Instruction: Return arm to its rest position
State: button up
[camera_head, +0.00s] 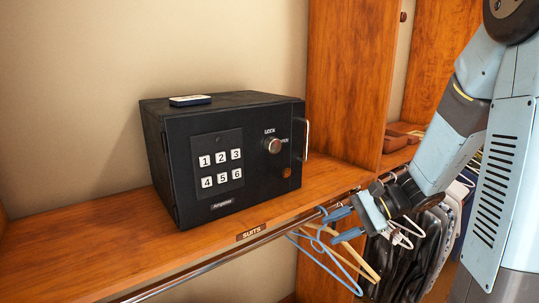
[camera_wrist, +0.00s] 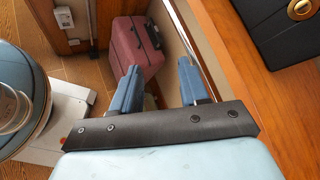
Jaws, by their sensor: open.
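My arm comes in from the right in the head view, bent downward. My gripper (camera_head: 340,214) is in front of the shelf's front edge, near the rail and hangers. In the wrist view my gripper (camera_wrist: 157,85) shows two blue fingers spread apart with nothing between them. A black safe (camera_head: 235,155) with a number keypad and a round knob stands on the wooden shelf (camera_head: 90,255), left of my gripper and apart from it. Its door looks shut. Part of the safe (camera_wrist: 280,35) shows at the top right of the wrist view.
A metal rail (camera_head: 215,255) runs below the shelf edge. A blue hanger (camera_head: 322,262) and a wooden hanger (camera_head: 357,258) hang close to my gripper. Dark clothes (camera_head: 395,265) hang to the right. A pink suitcase (camera_wrist: 128,48) stands on the floor. A wooden upright (camera_head: 350,80) rises behind.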

jog(key=s+d+r+n+t+h, duration=0.5)
jog(key=s+d+r+n+h, duration=0.2)
jog(key=s+r+n+h, duration=0.4)
notch_tip(320, 180, up, 2)
jog(key=shift+s+r+h, duration=0.15)
jog(key=shift+s+h, duration=0.35)
jog(key=shift+s, duration=0.2)
jog(key=shift+d, duration=0.1)
dwell(2.2)
